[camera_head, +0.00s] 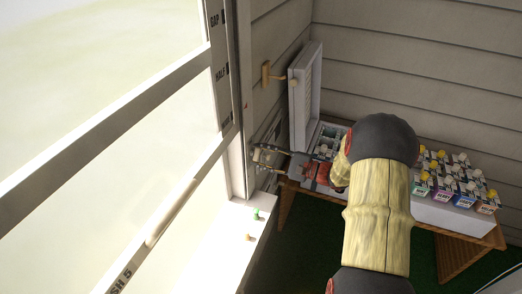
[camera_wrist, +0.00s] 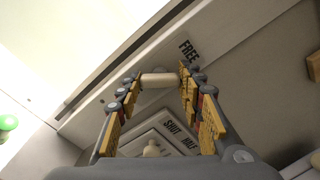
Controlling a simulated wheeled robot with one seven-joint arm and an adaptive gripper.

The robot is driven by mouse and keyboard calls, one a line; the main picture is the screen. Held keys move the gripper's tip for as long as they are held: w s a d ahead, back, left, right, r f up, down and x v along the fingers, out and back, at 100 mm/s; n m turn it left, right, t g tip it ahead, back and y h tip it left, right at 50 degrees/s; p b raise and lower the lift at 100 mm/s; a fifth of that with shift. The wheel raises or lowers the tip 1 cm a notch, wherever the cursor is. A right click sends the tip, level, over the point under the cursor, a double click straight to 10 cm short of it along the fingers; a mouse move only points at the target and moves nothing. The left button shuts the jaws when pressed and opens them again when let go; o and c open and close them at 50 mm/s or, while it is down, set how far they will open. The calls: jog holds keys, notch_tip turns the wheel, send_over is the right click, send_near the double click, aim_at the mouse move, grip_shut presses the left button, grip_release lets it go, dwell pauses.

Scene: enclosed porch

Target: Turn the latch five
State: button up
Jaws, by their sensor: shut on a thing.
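My gripper (camera_head: 266,156) reaches left to the window's side frame in the head view. In the wrist view its two fingertips (camera_wrist: 160,77) are shut on a pale, short cylindrical latch handle (camera_wrist: 158,80). The handle lies crosswise between the yellow-padded fingers, beside a plate marked FREE (camera_wrist: 189,50). In the head view the gripper hides the latch. The window sash (camera_head: 122,278) carries a label ending in "SH 5".
A green peg (camera_head: 256,214) and an orange peg (camera_head: 248,237) stand on the sill. A wooden bench (camera_head: 455,258) holds an open white box (camera_head: 301,98) and rows of small cartons (camera_head: 446,186). A wooden wall hook (camera_head: 268,74) is above.

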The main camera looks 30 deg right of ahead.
jog(key=m+p, duration=0.5)
jog(key=shift+r+m, duration=0.1)
jog(key=shift+m, duration=0.3)
jog(key=m+p, duration=0.4)
jog(key=shift+m, duration=0.4)
jog(key=shift+f, duration=0.2)
jog(key=o, duration=1.2)
jog(key=shift+c, duration=0.2)
jog(key=v, duration=1.2)
